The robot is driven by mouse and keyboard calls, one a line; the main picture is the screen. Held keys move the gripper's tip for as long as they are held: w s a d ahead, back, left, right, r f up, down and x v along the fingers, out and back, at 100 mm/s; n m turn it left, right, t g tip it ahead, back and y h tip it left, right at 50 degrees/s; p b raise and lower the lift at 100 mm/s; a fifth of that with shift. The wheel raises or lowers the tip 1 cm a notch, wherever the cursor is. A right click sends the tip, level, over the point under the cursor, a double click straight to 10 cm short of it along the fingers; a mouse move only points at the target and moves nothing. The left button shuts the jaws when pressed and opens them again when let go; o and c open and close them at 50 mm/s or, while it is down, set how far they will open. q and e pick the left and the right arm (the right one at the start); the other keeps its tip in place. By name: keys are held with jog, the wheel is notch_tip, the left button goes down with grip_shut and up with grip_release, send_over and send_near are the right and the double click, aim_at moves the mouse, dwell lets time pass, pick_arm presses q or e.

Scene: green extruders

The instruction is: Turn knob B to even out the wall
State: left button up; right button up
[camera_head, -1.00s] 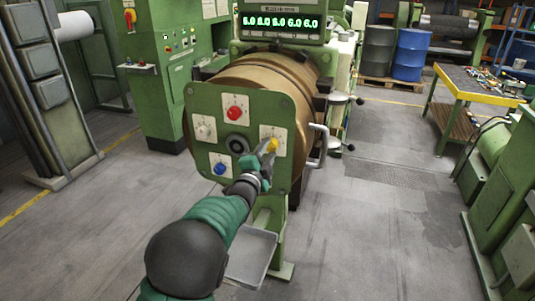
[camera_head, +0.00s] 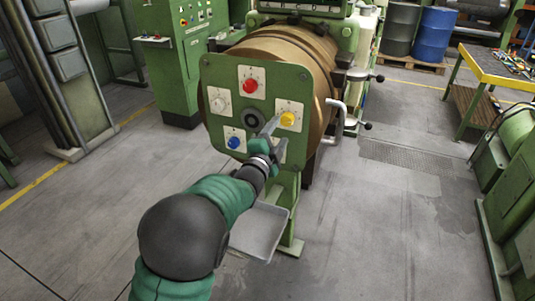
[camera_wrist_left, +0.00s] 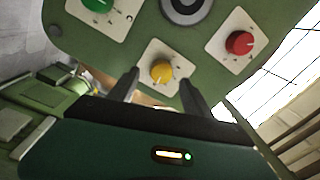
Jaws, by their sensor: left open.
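A green panel (camera_head: 222,78) on the front of the machine carries a red knob (camera_head: 250,86) at the top, a white knob (camera_head: 219,104) at left, a blue knob (camera_head: 233,142) at the bottom and a yellow knob (camera_head: 288,118) at right. Their letters are too small to read, so I cannot tell which is B. My left gripper (camera_head: 272,136) is open and empty, just below and left of the yellow knob. In the left wrist view the yellow knob (camera_wrist_left: 161,71) shows between the two fingers, apparently clear of them. My right gripper is not in view.
A dark round hub (camera_head: 251,115) sits mid-panel and a grey crank handle (camera_head: 337,120) juts out at right. A grey tray (camera_head: 259,232) is below. The display above is cut off. A workbench (camera_head: 490,66) and blue drum (camera_head: 434,36) stand back right. Open floor lies right.

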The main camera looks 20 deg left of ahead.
pick_arm(q)
jog(key=s+f+b, duration=0.1)
jog(key=s, duration=1.1)
jog(key=shift+s+a+b, duration=0.15)
jog(key=shift+s+b, duration=0.15)
jog(key=shift+s, duration=0.1)
jog(key=s+f+n+g+y, duration=0.1)
jog(key=s+f+n+g, duration=0.3)
jog(key=f, duration=0.6)
jog(key=s+d+f+n+g, duration=0.1)
jog(key=s+f+n+g, duration=0.4)
jog(key=s, duration=0.4)
jog(key=s+d+f+n+g, duration=0.2)
jog(key=s+f+n+g, duration=0.3)
jog(key=s+f+g, duration=0.2)
jog(key=s+f, duration=0.2)
jog(key=s, duration=0.1)
jog(key=shift+s+f+p, duration=0.25)
jog(key=shift+p, duration=0.1)
